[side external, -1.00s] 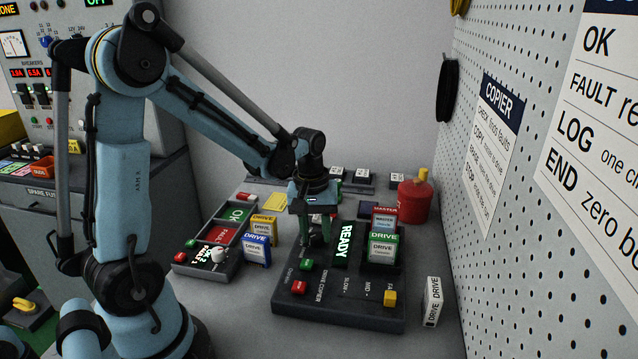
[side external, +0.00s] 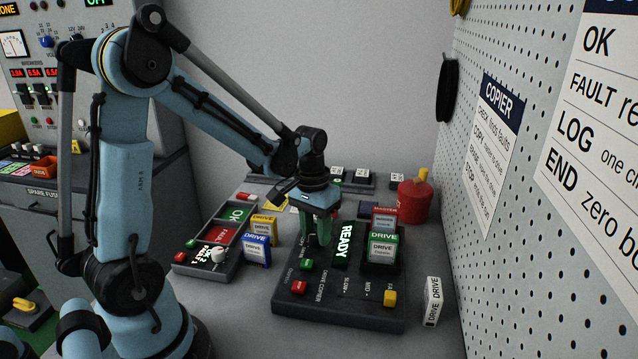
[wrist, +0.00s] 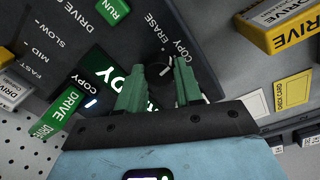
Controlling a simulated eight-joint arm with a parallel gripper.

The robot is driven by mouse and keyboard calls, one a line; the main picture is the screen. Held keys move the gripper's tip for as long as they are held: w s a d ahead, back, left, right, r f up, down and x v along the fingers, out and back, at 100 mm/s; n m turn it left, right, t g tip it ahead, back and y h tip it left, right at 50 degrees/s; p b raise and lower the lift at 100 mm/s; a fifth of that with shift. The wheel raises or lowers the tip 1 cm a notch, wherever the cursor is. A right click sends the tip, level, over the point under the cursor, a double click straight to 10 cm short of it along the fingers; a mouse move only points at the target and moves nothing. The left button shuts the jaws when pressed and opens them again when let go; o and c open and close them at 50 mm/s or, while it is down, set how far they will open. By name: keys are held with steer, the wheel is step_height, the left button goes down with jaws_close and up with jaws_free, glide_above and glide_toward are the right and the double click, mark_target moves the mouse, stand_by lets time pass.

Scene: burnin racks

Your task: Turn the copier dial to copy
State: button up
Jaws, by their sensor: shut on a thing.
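The drive copier (side external: 345,318) is a dark box on the bench with a green READY display (side external: 345,243). Its black dial (wrist: 160,70) shows in the wrist view between the green fingers, with the labels ERASE and COPY beside it. A pale pointer mark on the dial leans toward the COPY label (wrist: 183,52), though its exact alignment is hard to tell. My gripper (wrist: 160,80) points down and is shut on the dial. In the side view my gripper (side external: 318,240) hides the dial.
A green drive (side external: 383,248) and a red master (side external: 384,217) stand in the copier's slots. Green (side external: 306,264) and red (side external: 299,287) buttons and a yellow slider (side external: 390,298) lie in front. Yellow (side external: 263,228) and blue (side external: 257,250) drives stand left; a white drive (side external: 432,302) stands right.

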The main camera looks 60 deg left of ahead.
mark_target(313, 233)
steer(key=shift+m, duration=0.8)
steer(key=o, duration=1)
steer(key=shift+o, duration=0.2)
step_height(313, 233, up, 12)
steer(key=shift+a, duration=0.35)
steer(key=shift+s, duration=0.1)
steer(key=s+d+f+m+t, duration=0.2)
steer(key=s+d+t, duration=0.3)
steer(key=d, duration=0.5)
steer(key=shift+s+f+t+y, duration=0.15)
steer(key=shift+f+t+y, duration=0.2)
steer(key=shift+t, duration=0.65)
